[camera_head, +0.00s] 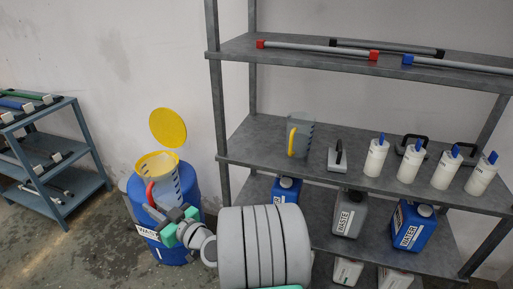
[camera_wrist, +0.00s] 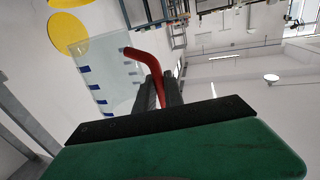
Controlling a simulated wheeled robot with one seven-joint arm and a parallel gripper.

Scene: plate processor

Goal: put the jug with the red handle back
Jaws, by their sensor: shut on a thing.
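The jug with the red handle (camera_head: 166,189) is a clear measuring jug with blue marks, held over the blue waste barrel at the left in the head view. In the wrist view the clear jug body (camera_wrist: 105,72) lies left of its red handle (camera_wrist: 145,58). My gripper (camera_head: 176,222) is shut on the red handle; its dark fingers also show in the wrist view (camera_wrist: 158,92). A second clear jug with a yellow handle (camera_head: 296,140) stands on the middle shelf of the grey rack. I cannot tell whether the held jug touches the barrel.
The blue barrel (camera_head: 194,187) has a yellow funnel (camera_head: 147,161), with a round yellow lid (camera_head: 167,127) behind it. The grey rack's middle shelf (camera_head: 260,150) also holds a scraper (camera_head: 338,157) and several white bottles (camera_head: 376,157). Canisters (camera_head: 350,214) stand below. A blue-grey trolley (camera_head: 62,165) is at left.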

